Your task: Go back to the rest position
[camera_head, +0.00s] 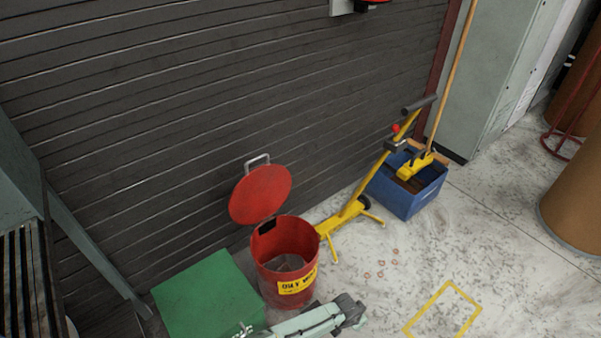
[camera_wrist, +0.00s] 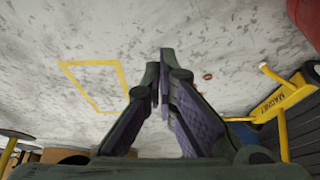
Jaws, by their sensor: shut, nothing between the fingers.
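My gripper (camera_head: 350,308) shows at the bottom of the head view, in front of the red waste bin (camera_head: 288,262), at the end of my pale green arm. In the wrist view my gripper (camera_wrist: 163,80) points over the speckled floor with its fingers together and nothing between them. The bin carries a yellow label, and its round red lid (camera_head: 262,192) stands open. I cannot make out clearly what lies inside the bin.
A green box (camera_head: 208,298) stands left of the bin. A yellow wheeled magnet tool (camera_head: 352,208) and a blue crate (camera_head: 402,198) stand along the dark slatted wall. Several small reddish rings (camera_head: 381,263) lie on the floor near a yellow marked rectangle (camera_head: 443,310). A brown drum is at the right.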

